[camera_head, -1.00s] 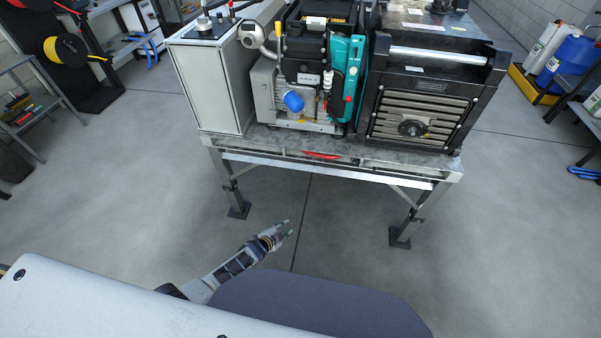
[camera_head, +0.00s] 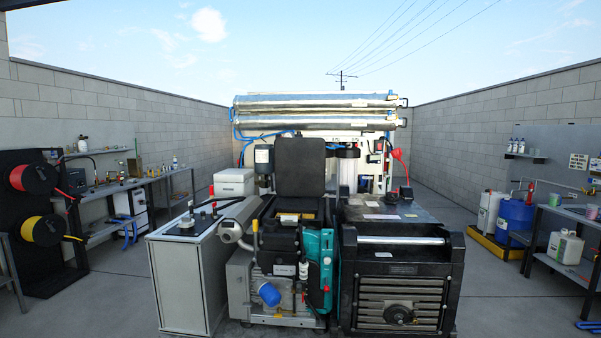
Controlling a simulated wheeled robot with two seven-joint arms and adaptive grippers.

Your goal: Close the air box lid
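A dark rectangular panel (camera_head: 301,166), which looks like the air box lid, stands raised and upright above the engine in the middle of the machine. Below it is an open black box (camera_head: 298,205) with a yellowish part inside, which looks like the air box. A teal part (camera_head: 318,262) is to the right of the engine. Neither of my grippers is in view now.
A grey cabinet (camera_head: 183,275) stands left of the engine and a black louvred unit (camera_head: 400,290) right of it. Long silver tubes (camera_head: 315,112) lie across the back. Benches and shelves line both walls.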

